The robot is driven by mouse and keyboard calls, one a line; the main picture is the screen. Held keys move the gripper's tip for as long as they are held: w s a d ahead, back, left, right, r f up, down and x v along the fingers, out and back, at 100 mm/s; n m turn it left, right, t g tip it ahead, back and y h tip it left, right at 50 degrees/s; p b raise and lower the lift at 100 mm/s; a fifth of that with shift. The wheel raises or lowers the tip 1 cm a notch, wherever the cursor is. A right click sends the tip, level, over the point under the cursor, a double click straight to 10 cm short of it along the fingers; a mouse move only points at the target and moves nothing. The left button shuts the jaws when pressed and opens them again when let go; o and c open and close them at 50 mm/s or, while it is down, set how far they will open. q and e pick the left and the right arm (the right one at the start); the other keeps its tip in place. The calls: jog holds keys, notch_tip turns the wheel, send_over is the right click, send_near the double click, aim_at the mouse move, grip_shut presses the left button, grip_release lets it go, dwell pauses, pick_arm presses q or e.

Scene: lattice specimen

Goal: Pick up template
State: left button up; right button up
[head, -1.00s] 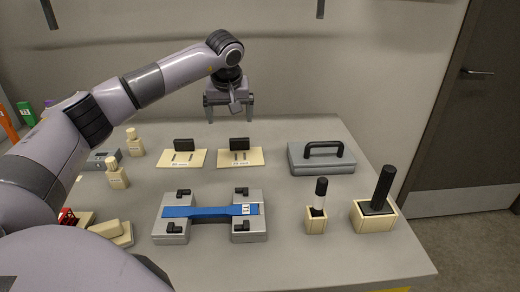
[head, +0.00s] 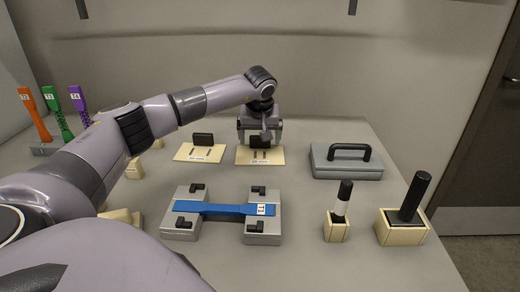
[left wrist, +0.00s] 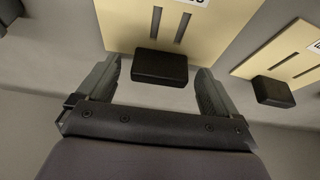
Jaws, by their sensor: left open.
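Two flat cream templates lie on the grey table, each with two slots, a label too small to read surely and a black upright grip block. My left gripper (head: 260,138) is at the right-hand template (head: 275,157), pointing down, open, with its fingers on either side of that template's black block (head: 260,142). The left wrist view shows this block (left wrist: 160,67) between the open fingers (left wrist: 157,72), with gaps on both sides. The left-hand template (head: 201,153) stands apart from the gripper; its block (left wrist: 274,90) shows at the right of the wrist view. My right gripper is out of view.
A blue specimen (head: 222,208) lies across two grey supports (head: 263,228) in front. A grey case (head: 347,168) with a black handle is at the right. Two cream holders (head: 336,232) (head: 401,235) carry dark-handled tools. Coloured upright specimens (head: 57,112) stand at the far left.

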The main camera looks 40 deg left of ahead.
pick_arm(q)
jog(key=c, duration=1.1)
jog(key=shift+c, duration=0.2)
jog(key=shift+r, duration=0.15)
